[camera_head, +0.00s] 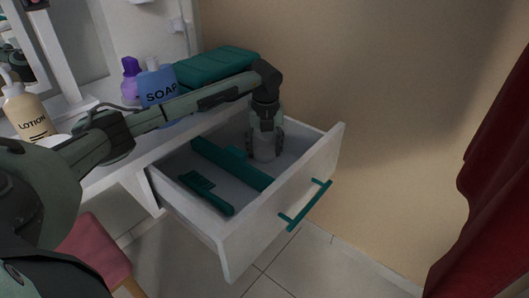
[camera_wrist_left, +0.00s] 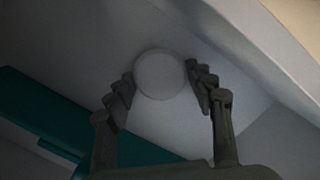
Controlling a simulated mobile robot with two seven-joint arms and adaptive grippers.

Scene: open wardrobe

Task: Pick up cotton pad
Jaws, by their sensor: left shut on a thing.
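The cotton pad is a pale, round thing (camera_wrist_left: 158,74) between my left fingertips in the left wrist view. In the head view it shows as a whitish shape (camera_head: 264,152) low in the open drawer. My left gripper (camera_head: 265,146) points down into the drawer's far right compartment and is shut on it. The fingers sit on either side of the round thing in the left wrist view. I cannot tell whether it touches the drawer floor. My right gripper is in neither view.
The white drawer (camera_head: 270,232) is pulled out, with a teal handle (camera_head: 306,206). A teal divider (camera_head: 230,165) crosses it, and a teal brush (camera_head: 206,191) lies in the near compartment. Soap (camera_head: 157,87), a lotion bottle (camera_head: 28,113) and a teal box (camera_head: 215,66) stand above.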

